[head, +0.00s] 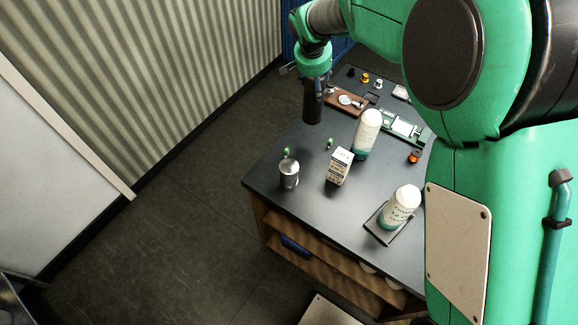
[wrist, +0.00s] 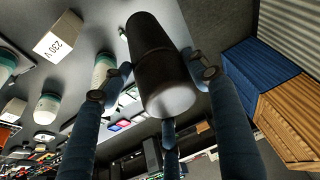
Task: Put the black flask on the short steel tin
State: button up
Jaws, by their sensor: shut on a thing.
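The black flask (head: 313,104) hangs upright under my gripper (head: 317,82) at the far left edge of the table in the head view. In the wrist view the flask (wrist: 162,70) fills the middle, with the blue-grey fingers of my gripper (wrist: 160,88) closed around it. The short steel tin (head: 289,175) stands upright on the table near its left front corner, below the flask in the head picture and apart from it. I cannot make out the tin in the wrist view. Whether the flask's base clears the table is hard to tell.
A white carton (head: 339,167) stands right of the tin. A white and teal bottle (head: 367,132) stands behind it, and another bottle (head: 401,206) is on a dark square plate at the front. Small green parts (head: 330,143) lie near the tin. Brown and green fixtures (head: 403,124) are at the back.

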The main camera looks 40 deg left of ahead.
jog(key=s+d+b, duration=0.1)
jog(key=s+d, duration=0.4)
jog(key=s, duration=0.5)
jog(key=s+d+r+m+b, duration=0.1)
jog(key=s+d, duration=0.4)
jog(key=s, duration=0.5)
jog(key=s+d+b, duration=0.1)
jog(key=s+d, duration=0.5)
jog(key=s, duration=0.4)
jog(key=shift+s+r+m+b, duration=0.2)
jog(key=shift+r+m+b, duration=0.2)
jog(key=shift+a, duration=0.15)
jog(key=w+a+f+p, duration=0.1)
jog(key=w+a, duration=0.9)
jog(key=a, duration=0.2)
jog(key=shift+w+f, duration=0.15)
jog(key=shift+f, duration=0.05)
jog(key=shift+a, duration=0.1)
jog(key=shift+f, duration=0.1)
jog(key=shift+f, duration=1.8)
